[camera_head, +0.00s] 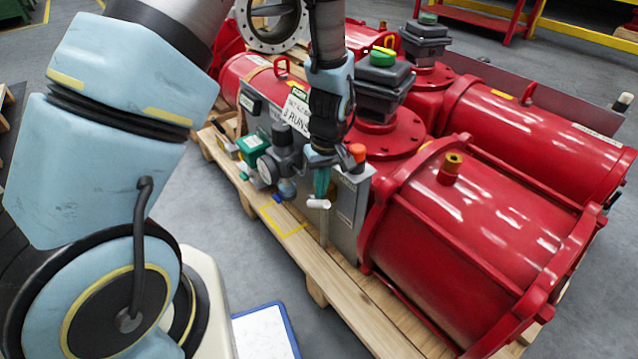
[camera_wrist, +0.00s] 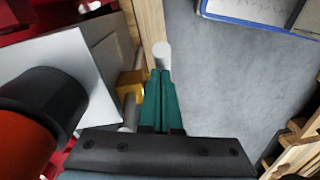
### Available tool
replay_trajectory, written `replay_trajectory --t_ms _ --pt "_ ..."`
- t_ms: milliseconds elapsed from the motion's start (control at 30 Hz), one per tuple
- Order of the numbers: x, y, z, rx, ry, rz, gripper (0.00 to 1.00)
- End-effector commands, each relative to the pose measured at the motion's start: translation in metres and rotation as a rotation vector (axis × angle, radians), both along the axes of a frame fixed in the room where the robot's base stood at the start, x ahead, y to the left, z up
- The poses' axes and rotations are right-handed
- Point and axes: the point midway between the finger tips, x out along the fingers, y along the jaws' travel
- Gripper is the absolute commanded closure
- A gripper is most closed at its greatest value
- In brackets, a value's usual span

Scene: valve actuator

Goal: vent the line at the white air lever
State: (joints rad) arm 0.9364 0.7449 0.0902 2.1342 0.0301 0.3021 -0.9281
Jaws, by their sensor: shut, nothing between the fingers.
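The white air lever (camera_head: 318,203) is a small white handle low on the front of the red actuator's grey panel, above the pallet edge. In the wrist view its white end (camera_wrist: 161,52) shows just beyond my fingertips. My gripper (camera_head: 322,190) points down with its green fingers together and empty, right at the lever. In the wrist view the gripper (camera_wrist: 161,80) has both fingertips side by side close to the white end; I cannot tell whether they touch it. Part of the lever and its brass-coloured fitting (camera_wrist: 130,88) is hidden behind the fingers.
The grey control box (camera_head: 350,215) with an orange-red knob (camera_head: 357,152) stands right beside my gripper. Gauge and regulator parts (camera_head: 275,165) sit to the left. The red cylinder (camera_head: 480,240) fills the right. Free floor lies in front of the wooden pallet (camera_head: 345,300).

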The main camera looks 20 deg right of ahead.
Motion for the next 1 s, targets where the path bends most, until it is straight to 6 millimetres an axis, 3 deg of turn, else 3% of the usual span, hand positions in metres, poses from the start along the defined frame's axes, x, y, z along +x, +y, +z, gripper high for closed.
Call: replay_trajectory --t_ms 533,800,1000 --pt "0.002 0.000 0.005 0.000 0.000 0.000 1.00" --pt "0.024 0.003 0.040 0.000 0.000 -0.001 1.00" --pt "-0.006 -0.010 0.073 -0.003 -0.003 -0.006 1.00"
